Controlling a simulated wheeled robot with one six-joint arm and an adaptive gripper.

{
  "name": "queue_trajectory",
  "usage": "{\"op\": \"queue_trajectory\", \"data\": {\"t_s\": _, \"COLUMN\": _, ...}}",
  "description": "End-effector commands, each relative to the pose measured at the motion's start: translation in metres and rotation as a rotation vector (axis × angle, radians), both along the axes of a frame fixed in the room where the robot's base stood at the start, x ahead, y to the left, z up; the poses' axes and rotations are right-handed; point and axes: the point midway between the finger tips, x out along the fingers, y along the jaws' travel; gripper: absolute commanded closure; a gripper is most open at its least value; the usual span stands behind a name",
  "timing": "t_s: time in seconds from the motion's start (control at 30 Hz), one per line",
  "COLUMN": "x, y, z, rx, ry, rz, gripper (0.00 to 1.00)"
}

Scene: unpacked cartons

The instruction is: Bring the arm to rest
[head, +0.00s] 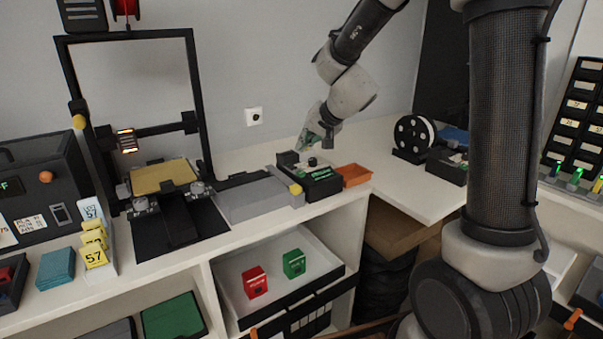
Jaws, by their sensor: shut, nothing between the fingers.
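My arm reaches in from the upper right, over the white worktop (250,220). My gripper (303,148) points down and to the left, just above a black box with a green-marked top (318,190). The gripper is small in the head view, and its fingers are shut with nothing seen between them. I cannot tell whether the fingertips touch the box or the small black knob on it.
An orange tray (354,175) sits right of the black box, a grey block (258,202) left. A 3D printer (160,180) stands at left, a spool (413,134) at right. An open white drawer (331,281) below holds a red (255,282) and a green box (294,264).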

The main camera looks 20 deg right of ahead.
Motion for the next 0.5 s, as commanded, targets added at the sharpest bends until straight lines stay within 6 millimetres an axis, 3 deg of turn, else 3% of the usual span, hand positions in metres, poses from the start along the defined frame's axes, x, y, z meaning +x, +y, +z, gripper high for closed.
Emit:
{"op": "queue_trajectory", "data": {"t_s": 0.37, "x": -0.003, "y": 0.003, "z": -0.002, "rx": 0.028, "ry": 0.023, "rz": -0.006, "gripper": 1.00}}
{"op": "queue_trajectory", "data": {"t_s": 0.5, "x": -0.039, "y": 0.009, "z": -0.025, "rx": 0.027, "ry": 0.157, "rz": 0.082, "gripper": 1.00}}
